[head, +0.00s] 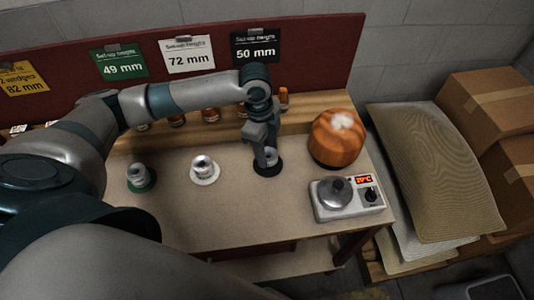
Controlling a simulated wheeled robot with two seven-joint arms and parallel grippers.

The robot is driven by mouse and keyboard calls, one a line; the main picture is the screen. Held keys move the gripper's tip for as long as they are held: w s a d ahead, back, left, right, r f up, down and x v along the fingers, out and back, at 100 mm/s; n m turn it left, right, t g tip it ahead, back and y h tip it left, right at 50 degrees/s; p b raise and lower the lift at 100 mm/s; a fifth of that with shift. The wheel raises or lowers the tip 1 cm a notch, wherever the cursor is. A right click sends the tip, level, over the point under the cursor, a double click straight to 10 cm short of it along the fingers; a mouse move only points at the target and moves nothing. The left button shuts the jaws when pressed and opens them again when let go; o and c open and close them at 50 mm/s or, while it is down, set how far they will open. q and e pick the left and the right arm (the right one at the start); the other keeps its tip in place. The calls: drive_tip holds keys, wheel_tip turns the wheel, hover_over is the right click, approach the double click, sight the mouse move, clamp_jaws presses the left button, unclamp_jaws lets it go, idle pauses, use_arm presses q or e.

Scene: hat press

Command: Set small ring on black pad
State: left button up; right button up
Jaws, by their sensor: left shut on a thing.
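The black pad (266,172) lies flat on the workbench, right of the green and white pads. My left gripper (267,159) points down over it and is shut on a small, pale metallic ring (270,154). The fingers hide most of the ring, and I cannot tell whether it touches the pad. A metallic ring (138,175) sits on the green pad (146,188), and another ring (202,164) sits on the white pad (207,181). My right gripper is out of view.
An orange-brown wooden dome (335,140) stands close right of the black pad. A hotplate-like device (349,204) with a red display is at the front right. Small wooden pieces line the back shelf. Signs hang behind. The bench front is clear.

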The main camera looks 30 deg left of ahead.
use_arm(q)
drive_tip(key=shift+f, duration=1.2)
drive_tip(key=shift+f, duration=0.1)
drive_tip(key=o, duration=1.2)
drive_tip(key=shift+c, duration=0.2)
wheel_tip(320, 180, up, 12)
drive_tip(key=a+b, duration=0.1)
drive_tip(key=b, duration=0.1)
drive_tip(key=shift+a, duration=0.2)
